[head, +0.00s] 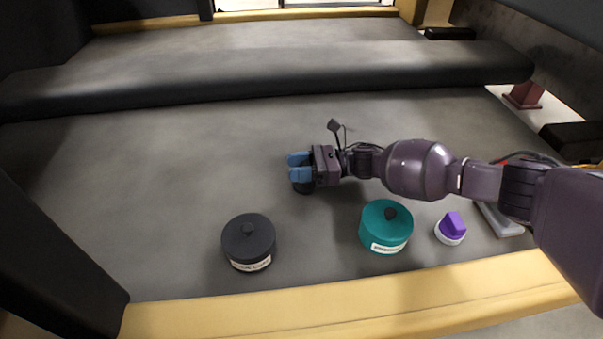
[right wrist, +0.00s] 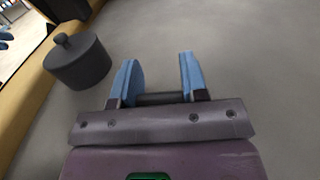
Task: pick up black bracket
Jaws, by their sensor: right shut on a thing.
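My right gripper (head: 298,172) reaches in from the right over the grey surface, with its blue fingers pointing left. It is shut on the black bracket (head: 304,187), a small dark piece mostly hidden under the fingers. In the right wrist view the bracket (right wrist: 160,99) shows as a dark bar between the two blue fingers of the gripper (right wrist: 157,80). I cannot tell whether it touches the surface. My left gripper is not in view.
A black lidded pot (head: 248,242) stands at the front left; the right wrist view shows it too (right wrist: 78,65). A teal lidded pot (head: 385,228) and a purple-topped white container (head: 451,229) stand at the front right. A long dark padded ridge (head: 270,75) crosses behind. The surface's left is clear.

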